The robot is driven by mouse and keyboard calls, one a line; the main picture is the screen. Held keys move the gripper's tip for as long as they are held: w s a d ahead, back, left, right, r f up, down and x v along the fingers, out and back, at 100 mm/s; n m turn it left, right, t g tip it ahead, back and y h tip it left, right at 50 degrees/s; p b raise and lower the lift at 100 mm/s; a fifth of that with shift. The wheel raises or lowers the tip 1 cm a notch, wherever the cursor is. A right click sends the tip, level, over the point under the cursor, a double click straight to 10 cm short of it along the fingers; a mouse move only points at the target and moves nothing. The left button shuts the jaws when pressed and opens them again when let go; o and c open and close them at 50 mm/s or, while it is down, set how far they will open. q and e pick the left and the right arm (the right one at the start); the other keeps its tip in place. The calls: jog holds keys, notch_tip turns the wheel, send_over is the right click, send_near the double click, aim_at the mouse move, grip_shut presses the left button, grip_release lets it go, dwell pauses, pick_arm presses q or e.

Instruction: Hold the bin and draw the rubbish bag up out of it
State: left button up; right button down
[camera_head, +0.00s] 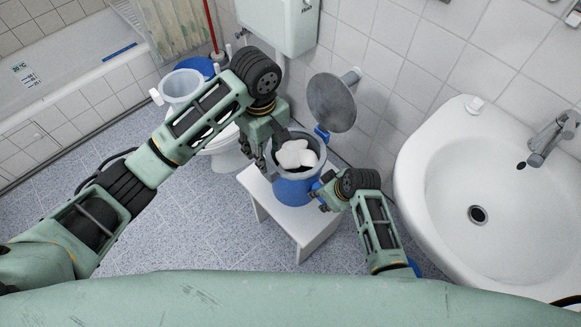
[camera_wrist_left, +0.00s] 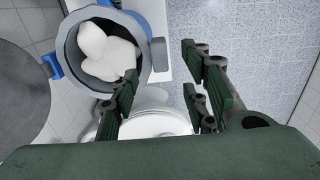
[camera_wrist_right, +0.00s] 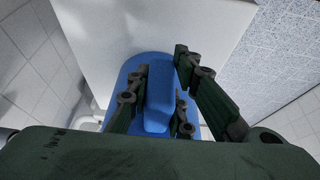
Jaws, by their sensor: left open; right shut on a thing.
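The blue bin (camera_head: 292,192) stands upright with a grey bag (camera_head: 316,143) lining its mouth and white rubbish (camera_head: 295,154) inside. Its round grey lid (camera_head: 332,102) is tipped open at the back. My right gripper (camera_head: 322,193) is shut on a blue part that juts from the bin's side; the right wrist view shows this blue part (camera_wrist_right: 158,95) between the fingers. My left gripper (camera_head: 264,152) is open and empty at the left of the bin's mouth. In the left wrist view, the bag's rim (camera_wrist_left: 146,75) with a pale tab (camera_wrist_left: 158,54) lies beside the open fingers (camera_wrist_left: 163,92).
The bin stands on a white stool (camera_head: 315,222). A toilet (camera_head: 226,152) is behind my left arm, with a grey-blue bucket (camera_head: 181,86) near it. A washbasin (camera_head: 500,190) is at the right. The speckled floor (camera_head: 190,225) at the left is clear.

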aim_at(268, 166)
pick_arm(q)
notch_tip(268, 166, down, 8)
jog(key=shift+f, duration=0.1)
pick_arm(e)
jog(key=shift+s+d+f, duration=0.1)
jog(key=shift+s+f, duration=0.05)
pick_arm(q)
jog(key=shift+c, duration=0.2)
grip_shut()
dwell(0.4)
jog(key=shift+r, duration=0.2)
jog(key=shift+r, duration=3.35)
jog(key=shift+r, duration=2.55)
